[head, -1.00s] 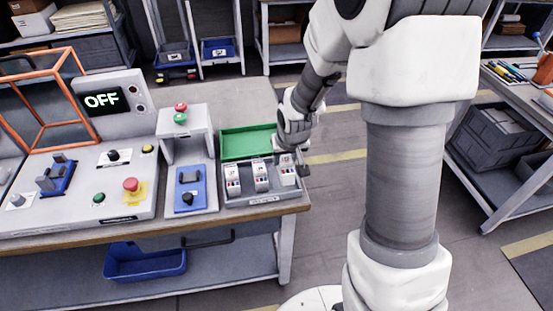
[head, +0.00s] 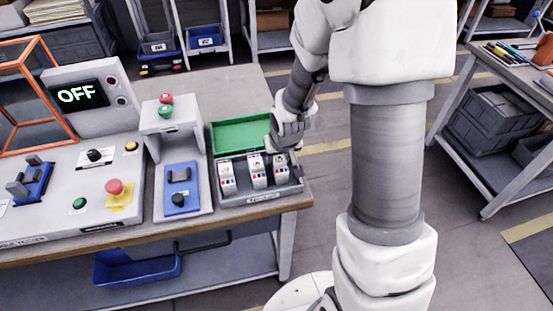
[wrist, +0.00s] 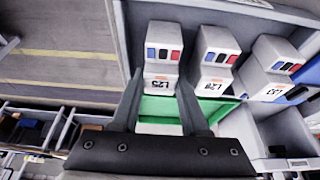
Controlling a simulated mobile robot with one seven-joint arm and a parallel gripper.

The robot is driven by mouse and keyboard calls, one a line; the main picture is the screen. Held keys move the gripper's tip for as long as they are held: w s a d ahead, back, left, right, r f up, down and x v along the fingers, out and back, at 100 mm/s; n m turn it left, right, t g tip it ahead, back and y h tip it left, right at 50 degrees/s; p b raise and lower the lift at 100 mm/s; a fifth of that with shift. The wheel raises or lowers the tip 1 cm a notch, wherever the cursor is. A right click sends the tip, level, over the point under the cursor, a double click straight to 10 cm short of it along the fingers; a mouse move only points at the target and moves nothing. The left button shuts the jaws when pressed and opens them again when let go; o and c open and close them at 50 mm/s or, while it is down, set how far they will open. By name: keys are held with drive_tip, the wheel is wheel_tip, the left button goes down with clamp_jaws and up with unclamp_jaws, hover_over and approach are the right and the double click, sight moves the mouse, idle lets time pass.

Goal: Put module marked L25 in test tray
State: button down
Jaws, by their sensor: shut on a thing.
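The module marked L25 (wrist: 160,65) is a white block with blue and red marks and an orange-edged label. In the head view it is the rightmost module (head: 280,168) in a grey tray (head: 262,198), beside two similar modules. My gripper (wrist: 159,85) is shut on L25, one finger on each side; in the head view my gripper (head: 285,152) is over the tray's right end. I cannot tell whether the module is lifted off the tray floor. A green tray (head: 240,135) lies directly behind the grey one; which is the test tray is not readable.
The middle module (head: 257,171) and left module (head: 227,178) stand close to the left of L25. A blue switch panel (head: 181,188) and a grey stand with red and green buttons (head: 166,105) are further left. The bench's right edge is close.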

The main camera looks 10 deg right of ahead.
drive_tip(key=shift+f, duration=0.15)
drive_tip(key=c, duration=0.7)
unclamp_jaws()
